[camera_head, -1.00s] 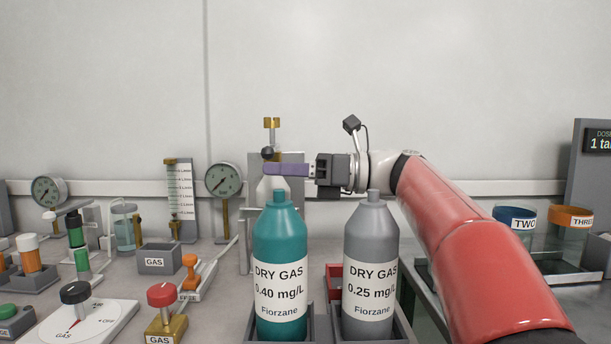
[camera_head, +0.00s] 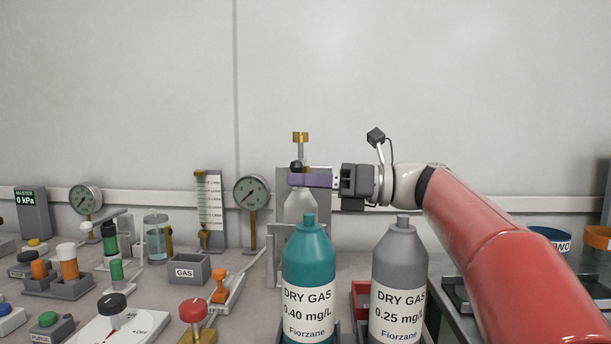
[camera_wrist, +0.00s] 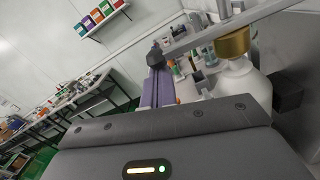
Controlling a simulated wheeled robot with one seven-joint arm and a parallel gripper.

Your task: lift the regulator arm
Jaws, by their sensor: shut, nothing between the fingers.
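The regulator arm (camera_wrist: 225,27) is a grey bar in the wrist view, with a dark knob (camera_wrist: 155,55) at its near end. It passes over a brass-topped white bottle (camera_wrist: 250,84). In the head view the dark knob (camera_head: 296,166) sits just above my fingertips, and the bar is seen nearly end-on. My gripper (camera_head: 292,180) has purple fingers, shut with nothing between them, in front of the white bottle (camera_head: 300,206). In the wrist view my fingers (camera_wrist: 158,88) point up at the knob. I cannot tell whether they touch it.
A teal gas bottle (camera_head: 309,262) and a grey gas bottle (camera_head: 400,265) stand in front, below my wrist. A round gauge (camera_head: 251,193) and a scaled column (camera_head: 209,210) stand left. Knobs and small holders crowd the left bench.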

